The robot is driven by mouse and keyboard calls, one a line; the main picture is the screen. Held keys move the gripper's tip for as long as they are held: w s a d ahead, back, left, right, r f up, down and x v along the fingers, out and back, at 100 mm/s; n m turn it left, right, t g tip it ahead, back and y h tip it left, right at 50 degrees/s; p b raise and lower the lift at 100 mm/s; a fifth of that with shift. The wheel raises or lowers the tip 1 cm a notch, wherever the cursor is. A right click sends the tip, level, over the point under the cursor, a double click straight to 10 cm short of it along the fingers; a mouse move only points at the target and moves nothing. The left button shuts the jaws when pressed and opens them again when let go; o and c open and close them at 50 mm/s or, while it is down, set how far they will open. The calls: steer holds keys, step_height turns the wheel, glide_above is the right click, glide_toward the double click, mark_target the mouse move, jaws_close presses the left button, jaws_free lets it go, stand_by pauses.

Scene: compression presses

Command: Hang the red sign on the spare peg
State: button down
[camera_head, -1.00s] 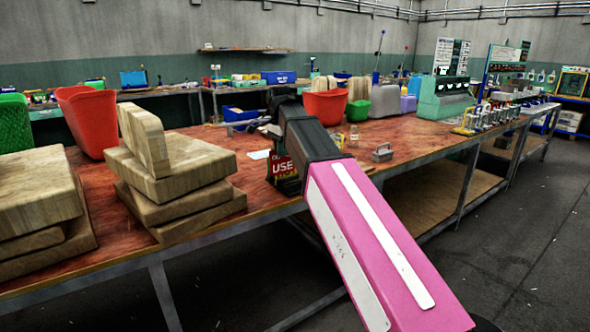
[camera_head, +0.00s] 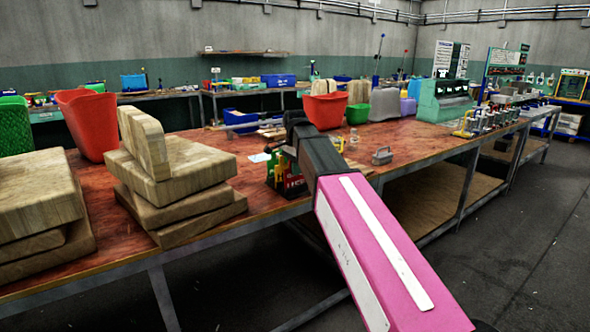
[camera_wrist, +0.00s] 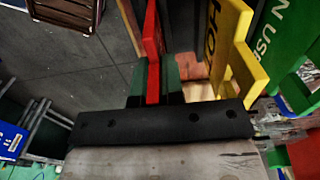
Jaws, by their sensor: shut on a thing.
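In the wrist view my gripper (camera_wrist: 156,78) is shut on the red sign (camera_wrist: 152,45), which shows nearly edge-on between the dark fingers. A yellow sign (camera_wrist: 232,45) with partly readable lettering stands close to the right of my fingers. A green sign (camera_wrist: 290,35) with white lettering is further right. In the head view a small cluster of signs (camera_head: 288,178), with red, green and yellow parts, shows at the bench's front edge, partly behind my arm. My fingers are hidden there. I cannot make out the spare peg in either view.
The wooden bench (camera_head: 400,140) carries stacked wooden blocks (camera_head: 175,180) on the left, a red bin (camera_head: 325,110) behind my arm and a small grey metal piece (camera_head: 382,155) to the right. A green machine (camera_head: 443,100) stands further right. Open floor (camera_head: 500,220) lies in front.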

steer(key=shift+f, duration=0.15)
steer(key=c, duration=1.2)
jaws_free()
steer(key=shift+c, duration=0.2)
